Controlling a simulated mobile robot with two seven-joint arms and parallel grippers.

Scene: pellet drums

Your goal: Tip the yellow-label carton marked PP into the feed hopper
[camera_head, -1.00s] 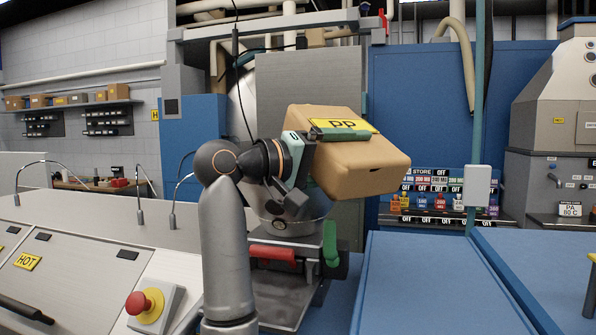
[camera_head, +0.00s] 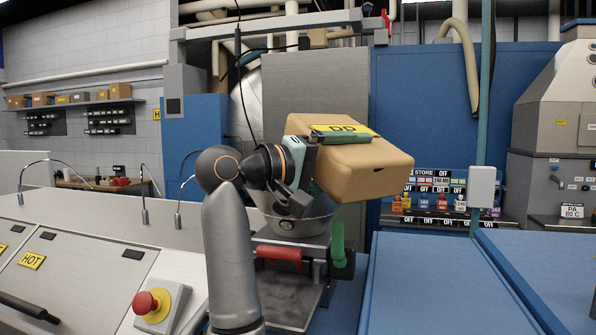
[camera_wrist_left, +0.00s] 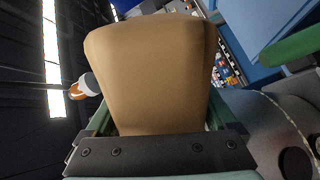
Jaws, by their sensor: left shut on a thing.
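The brown PP carton (camera_head: 365,168) is tilted in the head view, with its yellow label (camera_head: 345,130) on the upper face. A green finger covers part of the label's lettering. My left gripper (camera_head: 318,150) is shut on the carton, one finger over the label side; the other finger is mostly hidden. In the left wrist view the carton (camera_wrist_left: 150,75) fills the middle between the green fingers (camera_wrist_left: 158,122). A round metal bowl (camera_head: 290,222), which looks like the feed hopper, shows below and behind the gripper, partly hidden. The carton is above and to its right. My right gripper is not in view.
A metal stand with a red handle (camera_head: 278,254) and a green handle (camera_head: 338,243) is under the bowl. A blue-topped surface (camera_head: 430,285) lies clear at right. A console (camera_head: 80,240) with a red stop button (camera_head: 148,303) is at left. A thin teal post (camera_head: 481,110) stands at right.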

